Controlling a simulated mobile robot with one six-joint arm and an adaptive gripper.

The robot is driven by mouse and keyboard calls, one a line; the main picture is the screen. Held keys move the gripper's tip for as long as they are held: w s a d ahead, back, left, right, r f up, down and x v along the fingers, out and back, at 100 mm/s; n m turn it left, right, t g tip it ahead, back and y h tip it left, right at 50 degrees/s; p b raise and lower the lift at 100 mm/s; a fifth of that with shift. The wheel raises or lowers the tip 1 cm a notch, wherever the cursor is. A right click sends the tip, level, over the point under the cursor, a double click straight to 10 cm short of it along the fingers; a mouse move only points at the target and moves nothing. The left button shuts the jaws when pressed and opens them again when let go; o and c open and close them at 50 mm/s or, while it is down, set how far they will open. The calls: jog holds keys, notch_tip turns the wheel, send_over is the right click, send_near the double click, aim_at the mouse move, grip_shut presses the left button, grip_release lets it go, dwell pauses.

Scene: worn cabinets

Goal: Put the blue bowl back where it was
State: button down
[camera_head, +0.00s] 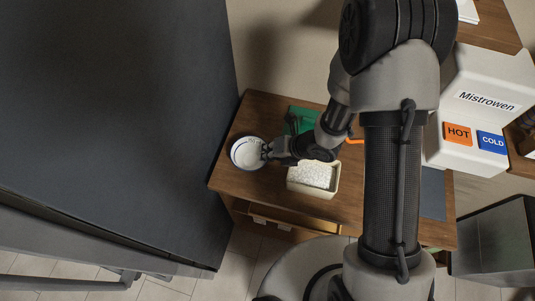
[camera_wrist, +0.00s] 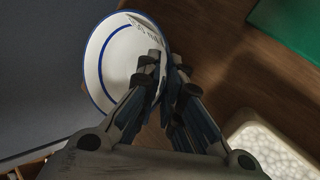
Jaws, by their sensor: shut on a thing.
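The blue bowl is a white bowl with a blue rim line (camera_head: 246,154); it is at the left end of the wooden cabinet top. It also shows in the wrist view (camera_wrist: 112,62), tilted toward the camera. My gripper (camera_head: 266,152) reaches it from the right and is shut on the bowl's right rim. In the wrist view the fingers (camera_wrist: 165,70) cover part of that rim. I cannot tell whether the bowl's base touches the wood.
A cream container of white granules (camera_head: 336,184) stands right of the bowl. A green object (camera_head: 303,112) lies behind my gripper. The wooden top (camera_head: 235,181) ends just left of the bowl, beside a tall dark cabinet (camera_head: 110,110). A white dispenser (camera_head: 480,120) stands at right.

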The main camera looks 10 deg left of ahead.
jog(key=shift+f, duration=0.3)
jog(key=shift+f, duration=0.2)
jog(key=c, duration=1.7)
grip_release()
jog(key=shift+r, duration=0.1)
jog(key=shift+r, duration=0.2)
jog(key=p+v, duration=0.3)
jog(key=v, duration=0.8)
jog(key=shift+s+d+r, duration=0.15)
jog(key=shift+d+r, duration=0.1)
jog(key=shift+d, duration=0.05)
